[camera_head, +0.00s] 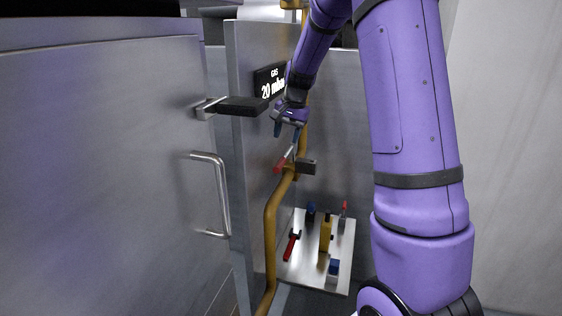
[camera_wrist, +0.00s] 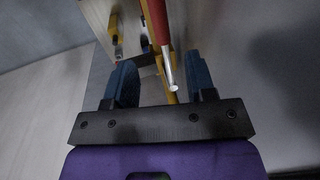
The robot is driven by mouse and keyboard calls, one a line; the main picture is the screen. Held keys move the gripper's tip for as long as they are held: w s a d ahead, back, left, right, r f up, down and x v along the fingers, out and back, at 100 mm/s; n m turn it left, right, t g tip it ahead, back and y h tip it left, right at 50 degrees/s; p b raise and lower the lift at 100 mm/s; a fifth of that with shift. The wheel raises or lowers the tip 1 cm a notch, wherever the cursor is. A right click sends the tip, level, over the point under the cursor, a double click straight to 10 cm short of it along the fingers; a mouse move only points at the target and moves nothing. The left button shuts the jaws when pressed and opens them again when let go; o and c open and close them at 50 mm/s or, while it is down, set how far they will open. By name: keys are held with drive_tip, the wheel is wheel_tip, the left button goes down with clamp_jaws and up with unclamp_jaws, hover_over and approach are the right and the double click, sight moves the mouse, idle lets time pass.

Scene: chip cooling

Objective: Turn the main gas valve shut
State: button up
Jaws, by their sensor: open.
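The gas valve lever (camera_head: 281,163) is on the yellow gas pipe (camera_head: 270,225). It has a red handle and a bare silver end, and it slants up to the right in the head view. My gripper (camera_head: 286,133) is just above the lever, with its fingers pointing down. In the wrist view, my open gripper (camera_wrist: 161,85) has its two blue fingers on either side of the lever's silver end (camera_wrist: 170,75), with gaps showing. The red handle (camera_wrist: 157,20) runs away from the camera. The lever's joint to the pipe cannot be made out.
A dark block (camera_head: 306,167) sits beside the pipe at lever height. A light shelf (camera_head: 306,266) below holds several small tools and coloured pieces. A steel cabinet (camera_head: 110,170) with handles fills the left.

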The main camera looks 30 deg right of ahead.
sight(281, 161)
drive_tip(key=f, duration=0.3)
drive_tip(key=w+a+f, duration=0.1)
drive_tip(key=f, duration=0.5)
drive_tip(key=shift+w+a+f, duration=0.15)
drive_tip(key=shift+w+f, duration=0.1)
clamp_jaws()
